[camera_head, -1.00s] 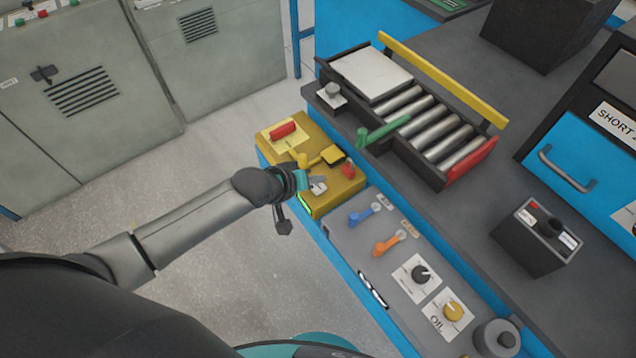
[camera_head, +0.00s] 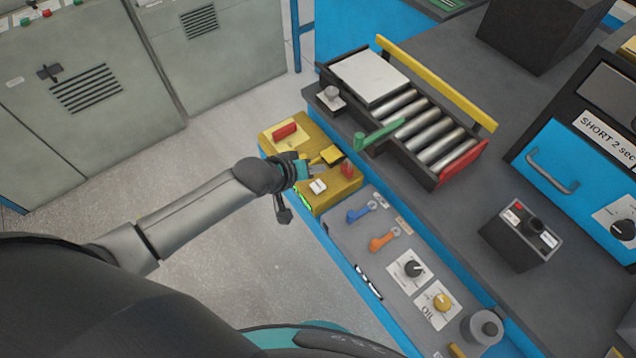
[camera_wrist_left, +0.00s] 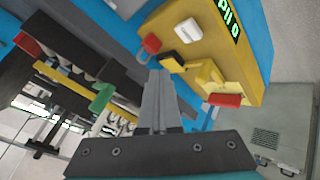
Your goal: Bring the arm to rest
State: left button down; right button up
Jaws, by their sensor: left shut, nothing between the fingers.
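My left gripper (camera_head: 304,170) comes in from the left in the head view, over the yellow control box (camera_head: 338,197). Its fingers are shut with nothing between them. In the left wrist view the shut fingers (camera_wrist_left: 160,98) point toward the yellow box (camera_wrist_left: 215,50), with its white switch (camera_wrist_left: 187,31), red knob (camera_wrist_left: 151,43) and red handle (camera_wrist_left: 225,100) around them. I cannot tell whether the fingertips touch the box. The gripper hides part of the box in the head view. My right gripper is in neither view.
A roller tray (camera_head: 437,135) with a green lever (camera_head: 378,134) stands right of the box. A panel with a blue switch (camera_head: 360,212), orange switch (camera_head: 383,240) and dials lies in front. Grey cabinets (camera_head: 80,100) stand behind. Open floor (camera_head: 225,290) lies left of the bench.

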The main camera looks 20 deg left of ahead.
pick_arm(q)
jog(key=shift+s+d, duration=0.1)
dwell(0.3)
jog(key=s+d+r+m+g, duration=0.1)
jog(key=s+d+r+m, duration=0.15)
jog(key=s, duration=0.55)
jog(key=s+a+r+m+g+y, duration=0.2)
jog(key=s+a+r, duration=0.1)
jog(key=s, duration=0.4)
jog(key=s+a+r+m+g+y, duration=0.1)
jog(key=s+a+r+g+y, duration=0.15)
jog(key=s, duration=0.35)
notch_tip(320, 180, down, 26)
jog(key=s+b, duration=0.2)
jog(key=b, duration=0.3)
jog(key=s+a+f+g+b, duration=0.1)
jog(key=s+a+f+b, duration=0.2)
jog(key=s+f, duration=1.2)
notch_tip(320, 180, down, 4)
jog(key=shift+s+f+m+g+b, duration=0.1)
jog(key=shift+s+m+g+b, duration=0.25)
jog(key=shift+s+b, duration=0.1)
jog(key=shift+h, duration=0.25)
